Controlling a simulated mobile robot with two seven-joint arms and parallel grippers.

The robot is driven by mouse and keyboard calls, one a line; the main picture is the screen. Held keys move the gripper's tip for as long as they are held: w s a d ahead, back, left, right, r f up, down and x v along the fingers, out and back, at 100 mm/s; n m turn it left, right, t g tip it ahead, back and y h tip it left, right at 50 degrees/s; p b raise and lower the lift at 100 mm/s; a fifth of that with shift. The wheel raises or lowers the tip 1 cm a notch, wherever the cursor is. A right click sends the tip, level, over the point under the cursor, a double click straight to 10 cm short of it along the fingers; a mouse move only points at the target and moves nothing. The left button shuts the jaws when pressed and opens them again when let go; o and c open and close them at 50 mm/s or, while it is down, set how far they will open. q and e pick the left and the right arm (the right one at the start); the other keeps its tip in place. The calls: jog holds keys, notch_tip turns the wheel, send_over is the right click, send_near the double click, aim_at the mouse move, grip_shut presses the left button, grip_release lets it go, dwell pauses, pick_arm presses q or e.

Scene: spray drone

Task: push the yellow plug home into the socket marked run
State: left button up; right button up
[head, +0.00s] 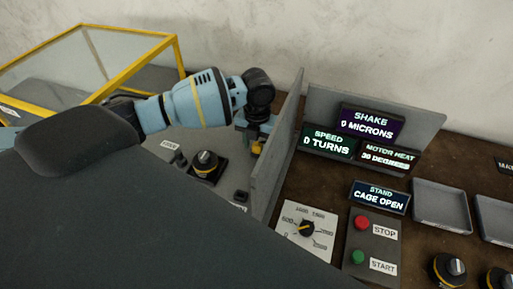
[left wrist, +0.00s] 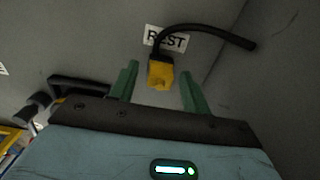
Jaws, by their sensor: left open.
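The yellow plug (head: 257,147) is beside the grey upright panel in the head view, partly hidden by my left gripper (head: 261,133). In the left wrist view, the plug (left wrist: 160,74) has a black cable and sits just below a label reading REST. My left gripper (left wrist: 159,82) is open, with one green finger on each side of the plug and visible gaps between. I cannot make out a socket marked run. A small dark block (head: 241,196) lies on the grey surface below the gripper, its label too small to read. My right gripper is not in view.
The grey upright panel (head: 279,150) stands right of my left gripper. A black knob (head: 206,161) is to its left, and a yellow-framed cage (head: 125,75) behind. Right are displays, one reading CAGE OPEN (head: 380,197), a dial (head: 307,229), and STOP (head: 362,222) and START (head: 358,257) buttons.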

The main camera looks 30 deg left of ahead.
aim_at(257, 144)
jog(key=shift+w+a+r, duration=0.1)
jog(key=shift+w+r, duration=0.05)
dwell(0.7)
pick_arm(q)
grip_shut()
jog(key=shift+r, duration=0.15)
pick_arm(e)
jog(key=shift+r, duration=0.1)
